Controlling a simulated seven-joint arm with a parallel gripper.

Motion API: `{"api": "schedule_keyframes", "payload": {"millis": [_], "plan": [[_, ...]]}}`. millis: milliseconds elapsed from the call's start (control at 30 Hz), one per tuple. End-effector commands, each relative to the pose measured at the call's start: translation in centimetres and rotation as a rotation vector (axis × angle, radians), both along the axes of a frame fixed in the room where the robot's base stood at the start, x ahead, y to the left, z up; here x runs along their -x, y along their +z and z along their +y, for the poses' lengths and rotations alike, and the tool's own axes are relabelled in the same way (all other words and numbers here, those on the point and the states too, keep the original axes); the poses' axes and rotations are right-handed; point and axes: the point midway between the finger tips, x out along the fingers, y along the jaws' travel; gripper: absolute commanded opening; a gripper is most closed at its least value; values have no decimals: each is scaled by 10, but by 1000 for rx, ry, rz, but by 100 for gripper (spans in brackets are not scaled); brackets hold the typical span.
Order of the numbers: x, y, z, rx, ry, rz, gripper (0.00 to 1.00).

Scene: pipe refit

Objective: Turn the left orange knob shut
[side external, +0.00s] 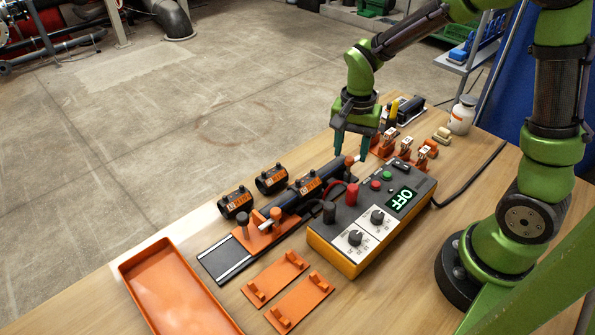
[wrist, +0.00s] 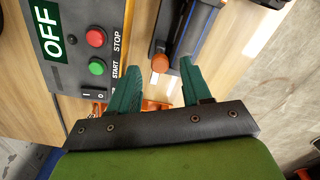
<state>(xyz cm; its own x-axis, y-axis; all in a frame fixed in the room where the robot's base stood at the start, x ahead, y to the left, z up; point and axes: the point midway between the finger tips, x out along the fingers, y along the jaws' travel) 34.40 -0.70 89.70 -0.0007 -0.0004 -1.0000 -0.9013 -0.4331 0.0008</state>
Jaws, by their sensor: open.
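In the side view an orange knob (side external: 275,213) tops the left end of the pipe fixture, beside a dark-topped post. A second orange knob (side external: 350,161) is at the right end of the pipe (side external: 325,176). My gripper (side external: 351,156), with teal fingers, is open over that right end, away from the left knob. In the wrist view one round orange knob (wrist: 160,62) lies between and just past the fingertips of my gripper (wrist: 160,70). I cannot tell from there whether a finger touches it.
A control box (side external: 350,235) reading OFF stands close to the pipe's near side. Two labelled black pipe pieces (side external: 271,178) lie behind it. An orange tray (side external: 175,285) and two orange brackets (side external: 300,300) lie in front. A white bottle (side external: 462,115) stands at the back right.

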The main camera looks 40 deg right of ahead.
Motion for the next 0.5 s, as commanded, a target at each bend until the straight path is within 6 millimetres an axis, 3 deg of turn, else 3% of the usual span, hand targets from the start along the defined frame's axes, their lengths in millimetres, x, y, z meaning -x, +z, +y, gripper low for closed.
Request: {"api": "schedule_keyframes", "payload": {"millis": [200, 467, 500], "plan": [[0, -15, 0, -1, 0, 0, 48], [0, -16, 0, 0, 0, -1, 48], [0, -16, 0, 0, 0, -1, 44]]}}
